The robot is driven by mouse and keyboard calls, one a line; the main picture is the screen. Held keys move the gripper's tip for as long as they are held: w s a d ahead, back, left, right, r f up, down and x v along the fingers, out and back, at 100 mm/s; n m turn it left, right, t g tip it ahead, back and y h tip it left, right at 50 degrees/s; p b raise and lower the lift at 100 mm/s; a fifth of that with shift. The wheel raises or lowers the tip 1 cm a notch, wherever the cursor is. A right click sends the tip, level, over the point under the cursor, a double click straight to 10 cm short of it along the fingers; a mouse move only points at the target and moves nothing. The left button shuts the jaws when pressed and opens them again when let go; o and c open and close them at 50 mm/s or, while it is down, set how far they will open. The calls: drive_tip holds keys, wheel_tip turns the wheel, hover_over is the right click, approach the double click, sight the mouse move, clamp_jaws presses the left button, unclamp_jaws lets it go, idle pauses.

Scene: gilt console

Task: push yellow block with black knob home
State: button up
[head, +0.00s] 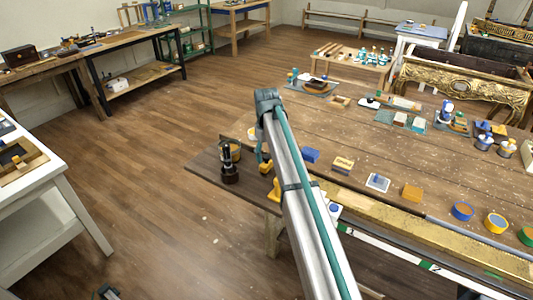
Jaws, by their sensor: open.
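I cannot clearly make out a yellow block with a black knob. A small yellow piece (274,190) shows beside my arm on the long wooden table (370,140), partly hidden by the arm; no knob can be made out on it. On the white table at the left edge lies a wooden tray (36,160) with a dark item in it, too small and cut off to tell. My arm rises from the bottom middle to a bend near the table's left end.
A black upright object (229,165) stands at the long table's left end. A blue block (311,155), an orange block (412,193) and round tins (463,212) line its near side. A gilt console (455,85) stands at the back right. Open floor (150,170) lies left.

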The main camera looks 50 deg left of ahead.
clamp_jaws()
idle(0.3)
drive_tip(key=d, duration=0.2)
drive_tip(key=w+d, duration=0.1)
drive_tip(key=d, duration=0.1)
drive_tip(key=w+d, duration=0.1)
drive_tip(key=d, duration=0.1)
unclamp_jaws()
drive_tip(key=shift+w, duration=0.1)
wheel_tip(320, 180, up, 12)
idle(0.7)
idle(0.3)
